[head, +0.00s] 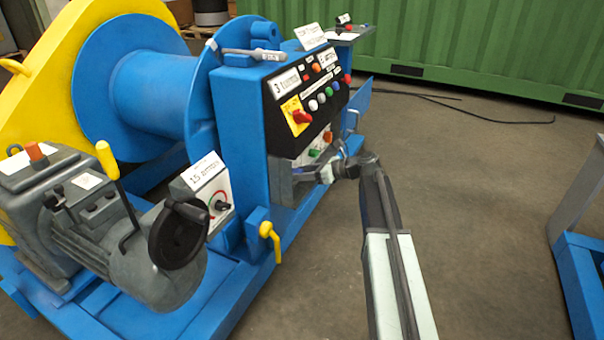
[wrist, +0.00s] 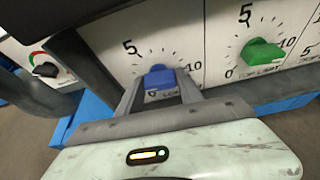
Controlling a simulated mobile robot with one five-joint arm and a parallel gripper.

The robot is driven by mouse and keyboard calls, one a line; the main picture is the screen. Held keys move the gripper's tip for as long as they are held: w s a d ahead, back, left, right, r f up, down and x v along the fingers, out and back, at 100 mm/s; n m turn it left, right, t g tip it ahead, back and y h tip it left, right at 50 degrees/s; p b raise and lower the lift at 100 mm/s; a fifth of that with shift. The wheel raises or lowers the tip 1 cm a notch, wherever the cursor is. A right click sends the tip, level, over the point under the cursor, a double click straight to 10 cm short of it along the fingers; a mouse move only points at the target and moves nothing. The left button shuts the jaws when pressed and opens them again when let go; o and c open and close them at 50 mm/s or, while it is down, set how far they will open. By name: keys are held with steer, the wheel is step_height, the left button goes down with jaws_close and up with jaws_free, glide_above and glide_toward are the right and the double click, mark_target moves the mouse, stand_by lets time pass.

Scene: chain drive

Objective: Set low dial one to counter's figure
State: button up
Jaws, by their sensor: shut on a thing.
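In the wrist view a blue dial (wrist: 159,76) sits on a white plate with a scale; a 5 shows at its upper left, and a label below it is partly hidden. My gripper (wrist: 157,88) is shut on this blue dial, one finger at each side. In the head view my gripper (head: 322,173) is at the lower front of the blue control cabinet (head: 238,110), and the blue dial cannot be made out. A white display (head: 286,82) on the black panel appears to read 3 with a small word; I cannot tell whether it is the counter.
A green dial (wrist: 262,54) stands right of the blue one, and a black dial (wrist: 45,69) at the far left. A red switch (head: 301,117) on yellow and several buttons are above. A yellow handle (head: 269,240) juts out lower left.

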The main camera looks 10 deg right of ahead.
steer(key=shift+m+g+y, duration=0.3)
steer(key=shift+m+g, duration=0.2)
steer(key=shift+m, duration=0.1)
stand_by(0.3)
steer(key=o, duration=1.4)
steer(key=p+v, duration=0.2)
steer(key=v, duration=0.5)
steer(key=shift+s+d+r+p, duration=0.1)
steer(key=shift+s+d+p, duration=0.05)
steer(key=shift+d+p, duration=0.25)
